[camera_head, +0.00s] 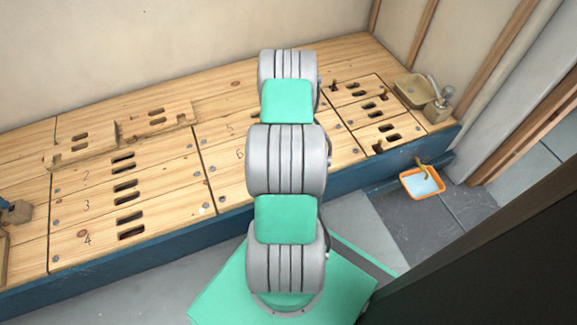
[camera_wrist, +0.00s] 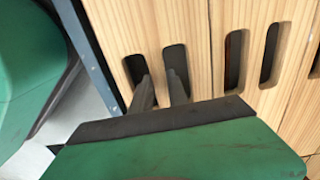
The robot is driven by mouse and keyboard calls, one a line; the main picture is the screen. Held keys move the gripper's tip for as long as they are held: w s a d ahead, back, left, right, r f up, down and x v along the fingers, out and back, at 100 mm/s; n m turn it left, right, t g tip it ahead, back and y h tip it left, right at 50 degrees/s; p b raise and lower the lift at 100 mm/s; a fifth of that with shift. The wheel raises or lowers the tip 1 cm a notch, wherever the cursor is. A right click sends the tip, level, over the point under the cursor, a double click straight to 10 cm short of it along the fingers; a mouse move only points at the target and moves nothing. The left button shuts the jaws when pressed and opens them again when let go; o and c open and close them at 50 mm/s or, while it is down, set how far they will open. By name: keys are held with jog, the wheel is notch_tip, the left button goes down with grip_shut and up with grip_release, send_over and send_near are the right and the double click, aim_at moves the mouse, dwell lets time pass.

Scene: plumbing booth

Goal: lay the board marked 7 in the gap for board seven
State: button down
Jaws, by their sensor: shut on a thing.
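My gripper (camera_wrist: 161,88) shows in the wrist view, with its two dark fingers at the two slots of a pale wooden board (camera_wrist: 150,25). It is shut on the strip between these slots. No number on this board shows, so I cannot tell from the marking that it is board 7. The board lies along a dark metal edge, with another slotted board (camera_wrist: 252,20) beside it. In the head view my arm hides the gripper and the middle of the deck. The marks 5 and 6 show beside my arm; no 7 or gap for board seven is visible.
The wooden deck (camera_head: 28,180) has boards marked 2, 3 and 4 at left. Two loose slotted boards (camera_head: 84,146) (camera_head: 158,119) lie behind them. Slotted boards (camera_head: 372,120), a tan basin (camera_head: 411,90) and an orange tray (camera_head: 407,187) are at right.

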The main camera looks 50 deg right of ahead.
jog(key=shift+f, duration=0.1)
jog(key=c, duration=1.2)
grip_release()
jog(key=shift+f, duration=0.1)
